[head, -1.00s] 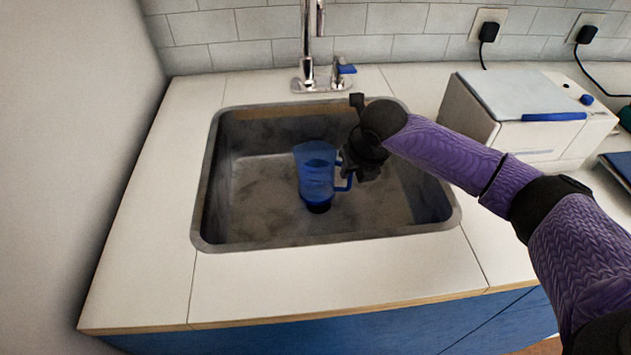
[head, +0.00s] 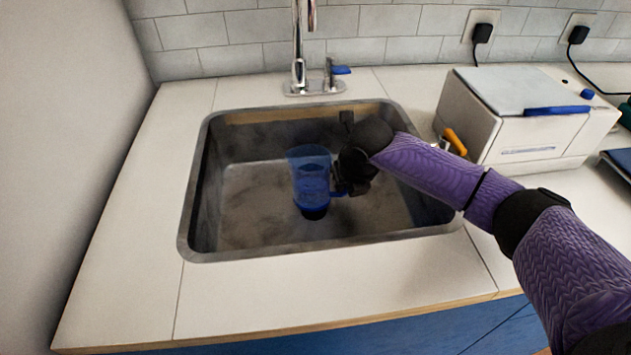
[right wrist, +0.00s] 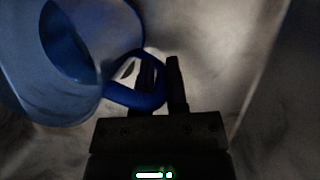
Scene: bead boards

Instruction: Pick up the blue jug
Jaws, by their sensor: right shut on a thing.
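The blue jug (head: 311,178) is translucent blue and stands upright in the sink, with a dark patch under its base. Its handle is on the right side, towards my right gripper (head: 340,185). In the right wrist view, the jug (right wrist: 75,60) is at the upper left and its blue handle (right wrist: 138,100) passes between the fingers of my right gripper (right wrist: 162,70). The gripper is shut on the handle. I cannot tell whether the jug's base touches the sink floor. My left gripper is not in view.
The grey sink (head: 250,222) has raised walls around the jug. A chrome tap (head: 298,60) stands behind it. A white box-shaped appliance (head: 520,115) stands on the counter to the right, with an orange-handled item (head: 455,142) beside it. The counter in front is clear.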

